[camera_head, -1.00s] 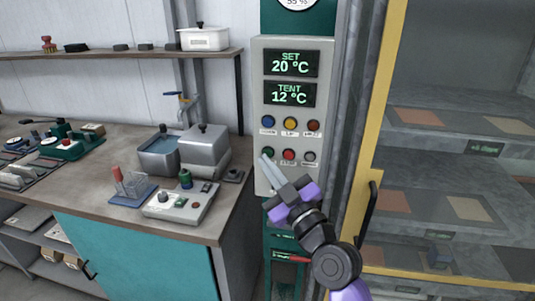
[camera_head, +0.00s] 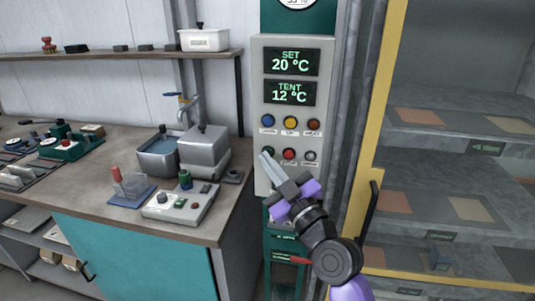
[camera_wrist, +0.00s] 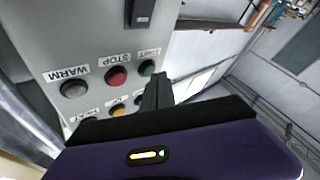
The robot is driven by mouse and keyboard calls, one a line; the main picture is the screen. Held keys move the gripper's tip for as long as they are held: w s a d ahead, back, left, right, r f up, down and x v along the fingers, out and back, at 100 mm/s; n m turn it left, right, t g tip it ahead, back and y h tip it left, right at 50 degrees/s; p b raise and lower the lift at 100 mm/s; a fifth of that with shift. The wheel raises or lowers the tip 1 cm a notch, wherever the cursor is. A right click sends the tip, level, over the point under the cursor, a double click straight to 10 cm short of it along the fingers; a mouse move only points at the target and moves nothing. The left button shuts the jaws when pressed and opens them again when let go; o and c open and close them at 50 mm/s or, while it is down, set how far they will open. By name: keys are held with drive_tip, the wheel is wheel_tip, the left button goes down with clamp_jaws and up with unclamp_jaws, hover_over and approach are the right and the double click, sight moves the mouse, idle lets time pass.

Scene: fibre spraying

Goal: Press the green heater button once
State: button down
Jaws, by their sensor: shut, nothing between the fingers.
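The green button (camera_head: 267,152) is at the left of the lower row on the grey control panel (camera_head: 290,178). In the wrist view the green button (camera_wrist: 147,68) shows beside the red STOP button (camera_wrist: 117,77), and its own label is hard to read. My gripper (camera_head: 266,156) is shut and empty, with its fingertips at the green button and partly covering it in the head view. In the wrist view the fingertips (camera_wrist: 158,78) are just beside and below the green button. I cannot tell whether they touch it.
A grey WARM button (camera_wrist: 74,88) is in the same row. A blue (camera_head: 267,120), a yellow (camera_head: 290,122) and a red button (camera_head: 314,124) sit above, under the displays reading 20 °C and 12 °C. A workbench (camera_head: 120,222) stands left; a yellow-framed cabinet (camera_head: 388,100) stands right.

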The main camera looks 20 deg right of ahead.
drive_tip(key=shift+w+d+b, duration=0.3)
drive_tip(key=shift+b, duration=0.1)
idle(0.4)
idle(0.4)
drive_tip(key=shift+s+a, duration=0.5)
drive_tip(key=shift+s, duration=0.15)
drive_tip(key=s+a, duration=0.1)
drive_tip(key=s, duration=0.1)
drive_tip(key=s+a+p, duration=0.1)
drive_tip(key=s+a, duration=0.1)
idle(0.4)
idle(0.7)
